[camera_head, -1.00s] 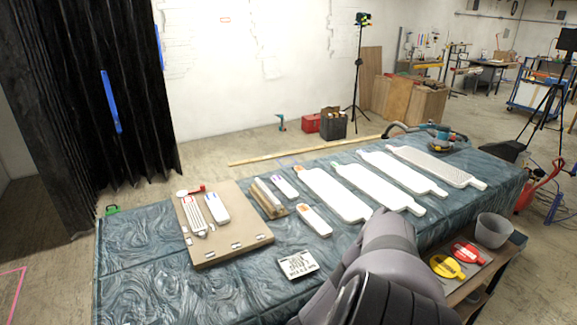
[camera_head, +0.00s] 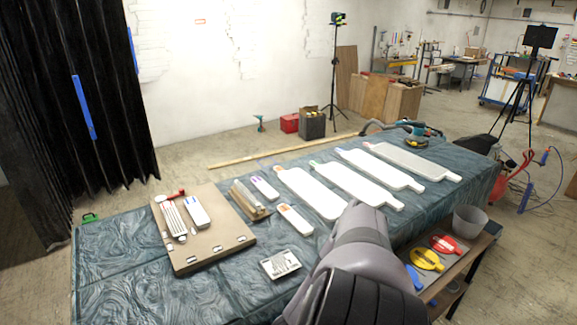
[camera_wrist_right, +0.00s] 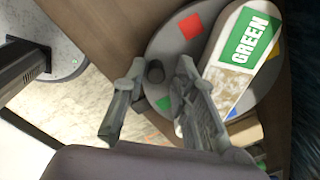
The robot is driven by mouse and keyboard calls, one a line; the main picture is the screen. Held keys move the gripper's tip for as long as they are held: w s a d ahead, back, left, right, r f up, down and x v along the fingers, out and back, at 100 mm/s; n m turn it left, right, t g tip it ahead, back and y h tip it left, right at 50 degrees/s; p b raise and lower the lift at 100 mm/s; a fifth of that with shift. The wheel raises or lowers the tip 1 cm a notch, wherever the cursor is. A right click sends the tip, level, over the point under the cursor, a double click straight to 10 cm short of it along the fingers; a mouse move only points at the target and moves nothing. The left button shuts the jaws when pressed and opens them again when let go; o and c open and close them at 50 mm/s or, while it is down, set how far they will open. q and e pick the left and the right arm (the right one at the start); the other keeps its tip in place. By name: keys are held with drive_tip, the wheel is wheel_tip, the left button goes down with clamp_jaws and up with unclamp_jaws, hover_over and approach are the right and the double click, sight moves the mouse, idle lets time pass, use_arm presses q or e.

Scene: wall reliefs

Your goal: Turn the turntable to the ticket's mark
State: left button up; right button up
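In the right wrist view, the turntable (camera_wrist_right: 176,43) is a round grey disc with coloured marks on it. A red mark (camera_wrist_right: 191,26), a green mark (camera_wrist_right: 164,103) and part of an orange one show. A dark upright knob (camera_wrist_right: 155,72) stands near its edge. A pale rounded slab with a green label (camera_wrist_right: 249,41) reading GREEN covers the disc's right part. My right gripper (camera_wrist_right: 160,66) is open, with its fingers on either side of the knob and visible gaps between. In the head view, the turntable cannot be made out. My left gripper is out of view.
In the head view, a cloth-covered table (camera_head: 130,265) holds a brown board (camera_head: 215,252), several white paddle-shaped panels (camera_head: 312,190) and a printed card (camera_head: 281,264). A lower side shelf holds a grey bucket (camera_head: 469,221), a red piece (camera_head: 446,244) and a yellow piece (camera_head: 427,259).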

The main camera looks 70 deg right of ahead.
drive_tip(key=shift+o, duration=0.7)
drive_tip(key=shift+a, duration=0.1)
wheel_tip(320, 180, up, 12)
drive_tip(key=shift+a, duration=0.3)
drive_tip(key=shift+s, duration=0.1)
